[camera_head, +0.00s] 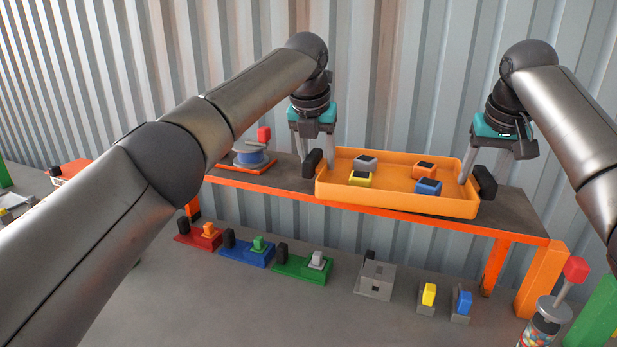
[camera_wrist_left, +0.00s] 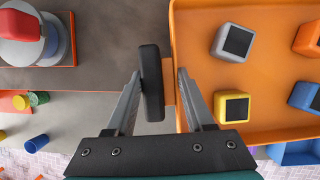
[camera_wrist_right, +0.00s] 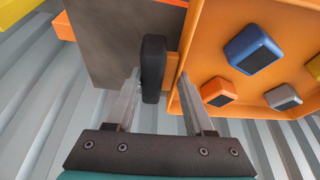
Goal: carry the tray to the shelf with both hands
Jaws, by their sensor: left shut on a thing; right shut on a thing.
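The orange tray (camera_head: 400,205) holds several small blocks: a grey one (camera_head: 365,162), a yellow one (camera_head: 360,178), an orange one (camera_head: 424,170) and a blue one (camera_head: 428,187). It looks about level over the shelf (camera_head: 516,210), a grey board with an orange front edge. I cannot tell whether it touches the board. My left gripper (camera_head: 317,160) is shut on the black left handle (camera_wrist_left: 152,82). My right gripper (camera_head: 482,175) is shut on the black right handle (camera_wrist_right: 153,70). The tray's underside is hidden.
Below on the grey table are red (camera_head: 190,239), blue (camera_head: 240,255) and green (camera_head: 290,269) fixtures. A jar (camera_head: 540,330) stands at front right. Corrugated metal wall rises behind.

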